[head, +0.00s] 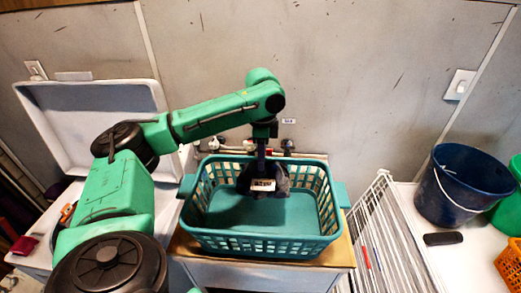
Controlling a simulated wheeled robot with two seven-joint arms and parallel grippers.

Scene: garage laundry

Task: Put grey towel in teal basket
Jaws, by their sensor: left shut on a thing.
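The teal basket (263,244) stands upright on a wooden-topped stand in the middle of the head view. My left arm comes in from the left, and its gripper (263,178) points down over the back half of the basket. The gripper is shut on the dark grey towel (281,186), which hangs bunched within the basket's outline. I cannot tell whether the towel touches the basket floor. The fingertips are partly hidden by the towel and a small white label. My right gripper is not in view.
A white wire rack (376,232) stands right of the basket. Further right are a dark blue bucket (447,187), a black object (443,239), an orange basket (511,262) and a green container (510,212). A white open lid (85,120) stands at left. Pipes run behind the basket.

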